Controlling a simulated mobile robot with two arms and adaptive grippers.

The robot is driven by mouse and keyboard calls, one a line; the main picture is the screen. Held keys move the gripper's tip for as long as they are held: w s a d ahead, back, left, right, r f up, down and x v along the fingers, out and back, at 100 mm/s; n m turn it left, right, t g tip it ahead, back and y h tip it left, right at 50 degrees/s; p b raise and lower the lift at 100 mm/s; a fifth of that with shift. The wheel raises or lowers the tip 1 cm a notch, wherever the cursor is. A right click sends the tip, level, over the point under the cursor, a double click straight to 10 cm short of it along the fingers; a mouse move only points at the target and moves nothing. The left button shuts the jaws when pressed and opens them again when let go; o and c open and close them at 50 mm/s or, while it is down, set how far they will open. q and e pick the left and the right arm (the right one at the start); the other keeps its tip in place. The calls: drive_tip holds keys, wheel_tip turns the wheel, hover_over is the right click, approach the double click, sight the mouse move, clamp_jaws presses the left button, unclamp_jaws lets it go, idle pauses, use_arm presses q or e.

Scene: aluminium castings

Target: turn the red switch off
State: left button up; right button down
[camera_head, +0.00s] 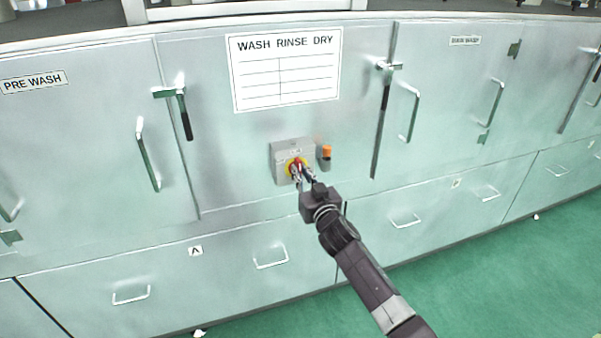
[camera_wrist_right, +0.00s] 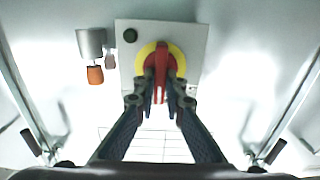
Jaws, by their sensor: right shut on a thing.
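The red switch (camera_head: 296,163) is a red rotary handle on a yellow disc, on a grey box (camera_head: 279,150) fixed to the metal cabinet front. In the right wrist view the red switch (camera_wrist_right: 161,72) stands along the picture's vertical, in front of the yellow disc (camera_wrist_right: 147,52). My right gripper (camera_head: 302,174) reaches the switch from below right. In the wrist view my right gripper (camera_wrist_right: 161,84) has its two fingertips closed on either side of the red handle. The fingers hide part of the handle and disc. My left gripper is in neither view.
An orange-tipped fitting (camera_head: 326,153) sits just right of the grey box; it also shows in the wrist view (camera_wrist_right: 95,75). A WASH RINSE DRY sign (camera_head: 286,70) is above. Door handles (camera_head: 148,155) and latches stand out on both sides. The green floor (camera_head: 500,270) is clear.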

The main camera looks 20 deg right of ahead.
drive_tip(key=shift+n, duration=0.3)
drive_tip(key=shift+a+f+n+b, duration=0.1)
drive_tip(key=shift+a+f+n, duration=0.05)
drive_tip(key=shift+n, duration=2.7)
drive_tip(key=shift+a+f+n+b, duration=0.15)
drive_tip(key=shift+a+f+n, duration=0.05)
drive_tip(key=shift+n, duration=2.7)
drive_tip(key=shift+a+f+n+b, duration=0.1)
drive_tip(key=shift+a+f+n, duration=0.05)
drive_tip(key=shift+n, duration=2.7)
drive_tip(key=c, duration=2)
unclamp_jaws()
drive_tip(key=shift+s, duration=0.1)
